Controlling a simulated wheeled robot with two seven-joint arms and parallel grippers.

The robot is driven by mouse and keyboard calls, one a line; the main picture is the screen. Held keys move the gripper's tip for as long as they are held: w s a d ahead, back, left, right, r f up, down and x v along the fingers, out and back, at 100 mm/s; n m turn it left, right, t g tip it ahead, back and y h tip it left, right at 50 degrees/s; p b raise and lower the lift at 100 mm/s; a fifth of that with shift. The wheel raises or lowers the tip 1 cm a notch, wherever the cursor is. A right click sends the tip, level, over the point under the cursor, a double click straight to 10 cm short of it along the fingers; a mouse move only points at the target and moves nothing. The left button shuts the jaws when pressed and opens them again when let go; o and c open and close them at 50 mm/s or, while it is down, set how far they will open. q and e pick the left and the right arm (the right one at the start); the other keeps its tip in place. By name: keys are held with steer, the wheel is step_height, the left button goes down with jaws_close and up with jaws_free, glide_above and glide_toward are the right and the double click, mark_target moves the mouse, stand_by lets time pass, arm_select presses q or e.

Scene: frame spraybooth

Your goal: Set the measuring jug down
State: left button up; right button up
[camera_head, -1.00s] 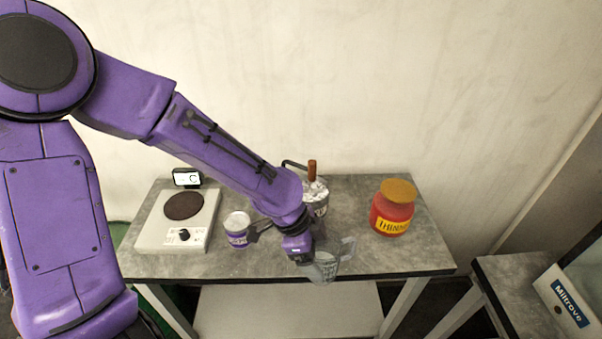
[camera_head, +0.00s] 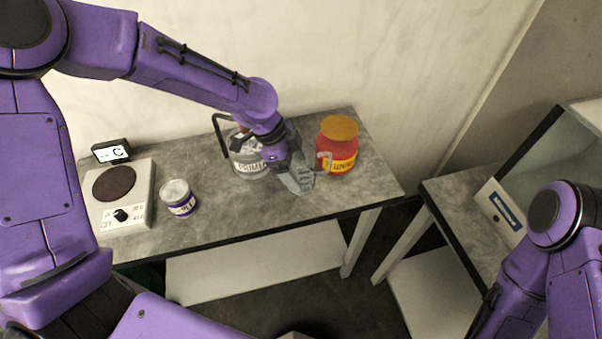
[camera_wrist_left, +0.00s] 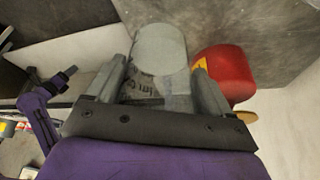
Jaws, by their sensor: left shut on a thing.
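The clear grey measuring jug (camera_head: 300,181) is between the fingers of my left gripper (camera_head: 287,168), over the front right part of the grey table (camera_head: 235,215). My left gripper is shut on it. In the left wrist view the jug (camera_wrist_left: 160,52) sits between both fingers, with blurred print on its side. I cannot tell whether its base touches the table. The red thinner jar (camera_head: 337,150) with an orange lid is close to its right. My right arm shows at the lower right, but its gripper is out of view.
A small purple-labelled tin (camera_head: 179,199) and a white hotplate-like device (camera_head: 139,181) are further left. The table between the small tin and jug is clear. A second table (camera_head: 460,203) stands right.

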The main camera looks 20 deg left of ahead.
arm_select(q)
steer(key=shift+w+d+f, duration=0.3)
steer(key=shift+w+f, duration=0.15)
steer(key=shift+f, duration=0.4)
steer(key=f+p, duration=0.2)
steer(key=f, duration=0.1)
steer(key=shift+w+d+f, duration=0.1)
steer(key=shift+w+f, duration=0.15)
steer(key=shift+w, duration=0.1)
steer(key=shift+w+f, duration=0.15)
steer(key=shift+f, duration=0.25)
arm_select(e)
steer(key=v, duration=0.2)
steer(key=shift+d+r, duration=0.2)
steer(key=shift+r, duration=0.15)
arm_select(q)
steer(key=shift+s+f, duration=0.1)
steer(key=shift+s, duration=0.1)
steer(key=o, duration=1)
steer(key=shift+w, duration=0.1)
arm_select(e)
steer(key=shift+f, duration=0.1)
